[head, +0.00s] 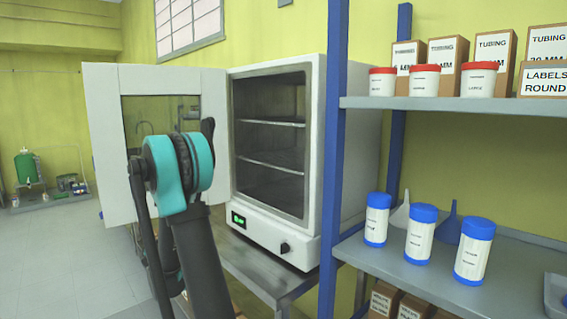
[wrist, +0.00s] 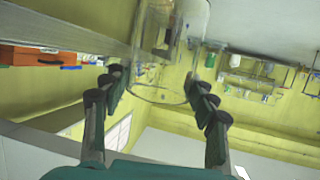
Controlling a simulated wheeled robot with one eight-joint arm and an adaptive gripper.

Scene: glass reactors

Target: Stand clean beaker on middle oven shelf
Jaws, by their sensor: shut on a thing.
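The white oven (head: 265,230) stands on a grey bench in the head view, its door (head: 103,150) swung open to the left. Two wire shelves show inside, an upper one (head: 270,122) and a lower one (head: 270,164); both look bare where visible. In the wrist view my gripper (wrist: 158,86) is shut on a clear glass beaker (wrist: 172,50), with a finger on each side of its wall. The beaker looks empty. In the head view my arm stands in front of the open door, and the gripper and beaker are hidden behind it.
A blue-posted rack (head: 333,150) stands close to the oven's right side. It holds blue-capped jars (head: 421,232), funnels, red-capped jars (head: 424,81) and tubing boxes (head: 483,48). The bench edge (head: 265,285) juts out below the oven. Open floor (head: 60,260) lies to the left.

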